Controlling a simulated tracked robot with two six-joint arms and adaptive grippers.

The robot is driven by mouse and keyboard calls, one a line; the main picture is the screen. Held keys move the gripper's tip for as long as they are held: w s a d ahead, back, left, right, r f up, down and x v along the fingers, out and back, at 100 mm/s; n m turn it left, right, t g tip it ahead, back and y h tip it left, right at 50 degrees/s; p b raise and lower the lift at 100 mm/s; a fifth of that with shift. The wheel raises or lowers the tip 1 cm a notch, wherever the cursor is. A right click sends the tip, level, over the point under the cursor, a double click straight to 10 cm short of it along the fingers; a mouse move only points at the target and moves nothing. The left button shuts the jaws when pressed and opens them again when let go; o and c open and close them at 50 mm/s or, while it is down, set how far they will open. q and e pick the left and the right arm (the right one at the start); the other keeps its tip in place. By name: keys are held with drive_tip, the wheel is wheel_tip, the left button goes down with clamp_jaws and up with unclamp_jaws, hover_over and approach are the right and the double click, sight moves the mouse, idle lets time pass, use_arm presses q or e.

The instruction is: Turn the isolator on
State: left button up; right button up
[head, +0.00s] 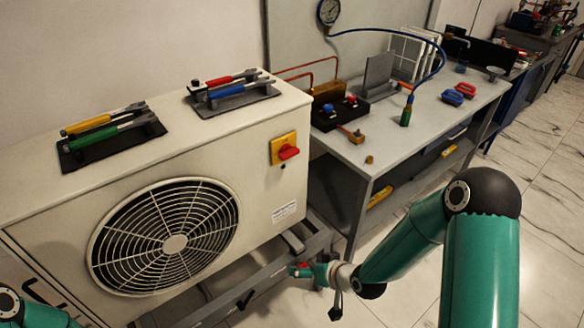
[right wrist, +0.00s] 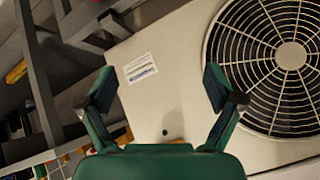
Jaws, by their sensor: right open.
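The isolator (head: 276,148) is a yellow plate with a red rotary knob (head: 289,152), on the right part of the front of the cream fan unit (head: 246,180). The knob's handle looks roughly sideways; its exact angle is hard to tell. My right gripper (head: 303,270) is below the isolator, near the unit's lower right corner, apart from it. In the right wrist view its fingers (right wrist: 158,88) are spread with nothing between them. There a thin red and yellow strip of the isolator (right wrist: 180,142) shows past the palm; the rest is hidden. My left gripper is out of view.
Tools lie on two dark trays (head: 110,146) (head: 232,102) on top of the unit. A fan grille (head: 165,237) fills much of its front. A grey metal frame (head: 318,237) runs below. A workbench (head: 400,140) with gauge parts stands to the right.

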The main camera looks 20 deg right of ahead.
drive_tip(key=w+d+r+n+t+b, duration=0.2)
drive_tip(key=w+d+r+t+b, duration=0.3)
drive_tip(key=w+r, duration=0.4)
drive_tip(key=n+t+y+b, duration=0.2)
drive_tip(key=n+t, duration=0.1)
drive_tip(key=t, duration=0.1)
approach(292, 154)
use_arm(q)
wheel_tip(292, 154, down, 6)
drive_tip(key=p, duration=0.3)
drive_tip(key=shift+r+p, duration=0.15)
drive_tip(key=shift+p, duration=0.25)
use_arm(e)
drive_tip(key=x, duration=1)
drive_tip(key=shift+c, duration=0.2)
drive_tip(key=c, duration=1.1)
